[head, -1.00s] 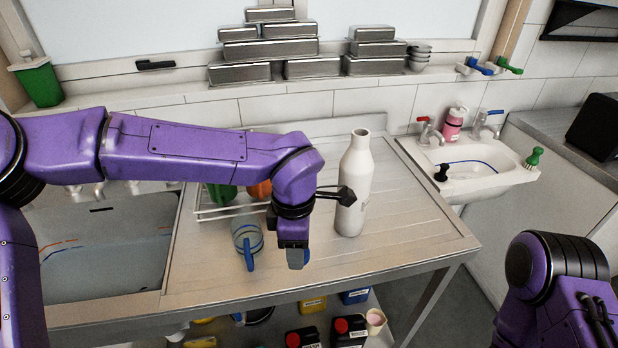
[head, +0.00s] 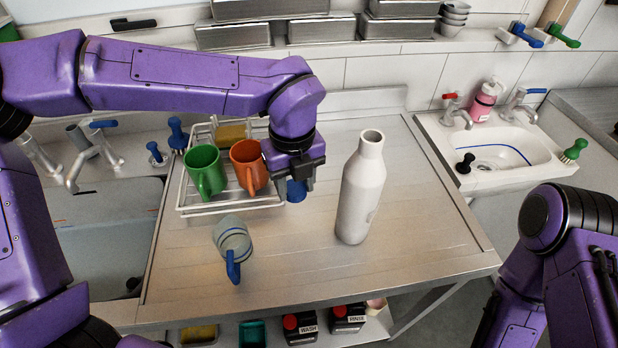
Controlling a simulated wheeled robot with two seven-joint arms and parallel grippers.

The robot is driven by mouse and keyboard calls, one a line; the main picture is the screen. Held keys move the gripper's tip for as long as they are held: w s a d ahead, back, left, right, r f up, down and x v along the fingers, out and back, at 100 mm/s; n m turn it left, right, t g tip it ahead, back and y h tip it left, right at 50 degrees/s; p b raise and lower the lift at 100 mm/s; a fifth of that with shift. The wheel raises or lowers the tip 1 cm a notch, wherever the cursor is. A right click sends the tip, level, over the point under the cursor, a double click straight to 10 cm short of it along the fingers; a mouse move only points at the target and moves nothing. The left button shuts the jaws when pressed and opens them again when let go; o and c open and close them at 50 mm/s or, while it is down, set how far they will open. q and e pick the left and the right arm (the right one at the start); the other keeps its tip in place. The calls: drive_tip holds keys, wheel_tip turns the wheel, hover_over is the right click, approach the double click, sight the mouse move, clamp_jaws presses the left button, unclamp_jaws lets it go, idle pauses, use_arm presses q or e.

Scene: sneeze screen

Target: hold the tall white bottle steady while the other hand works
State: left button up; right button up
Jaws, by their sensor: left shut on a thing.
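The tall white bottle (head: 361,190) stands upright, open at the top, on the right half of the steel drainboard (head: 330,275). My left gripper (head: 295,180) points down to the left of the bottle and apart from it, by the front right corner of the dish rack. It is shut on a small blue thing (head: 296,191), mostly hidden by the fingers, so I cannot tell what it is. Nothing holds the bottle. My right arm shows at the right edge, but its gripper is out of view.
A wire rack (head: 215,209) holds a green mug (head: 205,171) and an orange mug (head: 248,166). A clear mug with a blue handle (head: 232,240) lies in front. A sink is at left, a hand basin (head: 495,150) at right. Drainboard around the bottle is clear.

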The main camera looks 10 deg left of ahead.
use_arm(q)
drive_tip(key=w+f+p, duration=0.1)
drive_tip(key=w+f, duration=0.1)
drive_tip(key=w+f+p, duration=0.1)
drive_tip(key=w+f, duration=0.2)
drive_tip(key=w+f+p, duration=0.1)
drive_tip(key=w+f, duration=0.1)
drive_tip(key=w, duration=0.1)
drive_tip(key=shift+w+d+f, duration=0.15)
drive_tip(key=shift+d, duration=0.1)
wheel_tip(320, 180, down, 3)
drive_tip(key=shift+w+r, duration=0.1)
drive_tip(key=shift+f, duration=0.25)
drive_tip(key=shift+f, duration=0.1)
drive_tip(key=shift+f, duration=0.15)
drive_tip(key=o, duration=1.2)
drive_tip(key=shift+c, duration=0.2)
